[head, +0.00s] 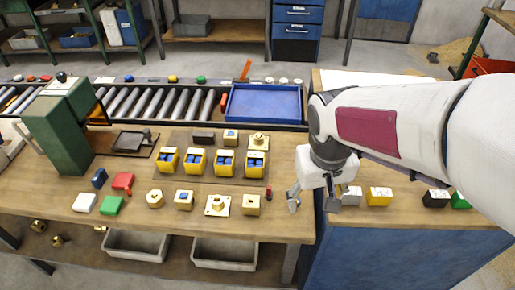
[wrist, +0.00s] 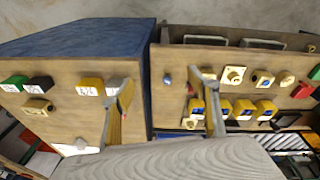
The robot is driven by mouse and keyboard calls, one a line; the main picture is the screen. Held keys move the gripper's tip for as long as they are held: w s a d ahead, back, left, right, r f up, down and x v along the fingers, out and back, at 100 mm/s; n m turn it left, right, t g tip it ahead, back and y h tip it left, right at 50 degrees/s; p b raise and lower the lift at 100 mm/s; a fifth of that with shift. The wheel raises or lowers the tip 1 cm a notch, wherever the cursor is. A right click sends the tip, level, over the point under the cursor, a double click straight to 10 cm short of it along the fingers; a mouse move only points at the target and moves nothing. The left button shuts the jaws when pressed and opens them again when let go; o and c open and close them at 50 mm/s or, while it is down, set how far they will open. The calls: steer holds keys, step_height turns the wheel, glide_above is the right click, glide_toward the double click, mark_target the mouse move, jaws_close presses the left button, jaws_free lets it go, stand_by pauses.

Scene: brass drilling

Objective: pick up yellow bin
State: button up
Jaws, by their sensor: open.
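Several small yellow bins with blue contents stand in a row on a dark mat on the left bench, one of them a yellow bin (head: 225,162); the row also shows in the wrist view (wrist: 243,109). A yellow labelled box (head: 379,196) stands on the right bench, also in the wrist view (wrist: 90,86); I cannot tell whether it is a bin. My gripper (head: 314,201) is open and empty above the gap between the benches, its fingers apart in the wrist view (wrist: 168,84). It is right of the bin row and left of the labelled box.
Brass parts such as a flanged piece (head: 217,205) lie in front of the bins. A green machine (head: 60,125) stands at left. A blue tray (head: 264,103) sits on the roller conveyor behind. Black (head: 436,199) and green (head: 460,201) boxes stand farther right.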

mark_target(256, 155)
steer(key=shift+m+t, duration=0.4)
steer(key=shift+t, duration=0.3)
steer(key=w+a+f, duration=0.4)
steer(key=w, duration=0.2)
steer(key=w+a+f, duration=0.4)
steer(key=w, duration=0.3)
steer(key=w+a+f, duration=0.5)
steer(key=w, duration=0.1)
steer(key=shift+w+f, duration=0.1)
steer(key=shift+w, duration=0.2)
steer(key=shift+m+t, duration=0.7)
steer(key=shift+m, duration=0.2)
steer(key=w, duration=0.1)
steer(key=w+a+r, duration=0.1)
steer(key=w+r, duration=0.1)
steer(key=w, duration=0.1)
steer(key=shift+a+r, duration=0.15)
steer(key=shift+a, duration=0.2)
steer(key=shift+x, duration=1.3)
